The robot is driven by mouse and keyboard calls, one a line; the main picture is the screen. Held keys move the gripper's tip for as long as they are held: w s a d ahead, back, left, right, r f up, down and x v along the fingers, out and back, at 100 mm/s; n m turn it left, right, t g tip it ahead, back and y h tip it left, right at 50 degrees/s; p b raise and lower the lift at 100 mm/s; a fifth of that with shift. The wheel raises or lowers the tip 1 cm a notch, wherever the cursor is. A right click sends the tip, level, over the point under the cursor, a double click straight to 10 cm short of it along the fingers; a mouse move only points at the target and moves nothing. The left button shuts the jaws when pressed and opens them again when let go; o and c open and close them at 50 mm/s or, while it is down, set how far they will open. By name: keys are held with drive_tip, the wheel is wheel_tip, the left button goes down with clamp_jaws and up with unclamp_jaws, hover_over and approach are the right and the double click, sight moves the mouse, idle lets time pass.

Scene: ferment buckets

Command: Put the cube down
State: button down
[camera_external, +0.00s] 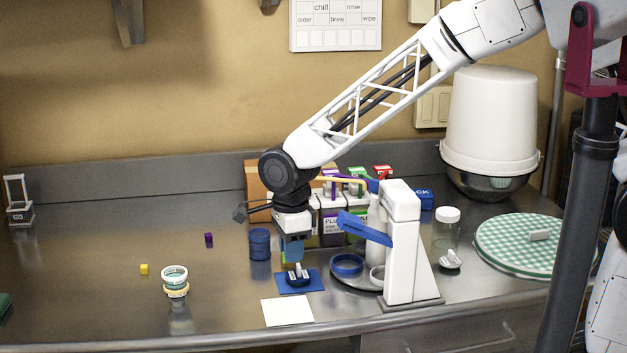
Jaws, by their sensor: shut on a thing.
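My gripper (292,259) is in the middle of the view, pointing down above a blue mat (313,283). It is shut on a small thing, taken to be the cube. The held thing is too small and hidden to make out its colour or shape. A blue block-like shape shows at the gripper's end, and I cannot tell whether it is part of the fingers.
A dark round piece with a white handle (298,275) sits on the mat, just below my gripper. A blue canister (260,244) stands to the left, a white stand (405,250) to the right. White paper (287,312) lies in front. The left counter is mostly clear.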

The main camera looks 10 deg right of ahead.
wheel_tip(320, 180, up, 12)
drive_tip(key=w+d+m, duration=0.1)
drive_tip(key=w+d, duration=0.4)
drive_tip(key=w, duration=0.6)
drive_tip(key=w+d, duration=0.5)
drive_tip(key=w, duration=0.5)
drive_tip(key=w+d+m, duration=0.1)
drive_tip(key=w+d, duration=0.3)
drive_tip(key=w, duration=0.7)
drive_tip(key=f, duration=0.5)
drive_tip(key=shift+w+d, duration=0.15)
drive_tip(key=shift+d, duration=0.2)
drive_tip(key=shift+w+a, duration=0.1)
drive_tip(key=shift+w, duration=0.05)
drive_tip(key=shift+w+a+f, duration=0.25)
drive_tip(key=shift+w+a, duration=0.75)
drive_tip(key=shift+w, duration=1.45)
drive_tip(key=shift+w+a+f, duration=0.2)
drive_tip(key=shift+w+a, duration=0.75)
drive_tip(key=shift+w, duration=1.45)
drive_tip(key=shift+w+a+f, duration=0.25)
drive_tip(key=shift+w+a, duration=0.75)
drive_tip(key=shift+w, duration=1.45)
drive_tip(key=shift+f, duration=1.8)
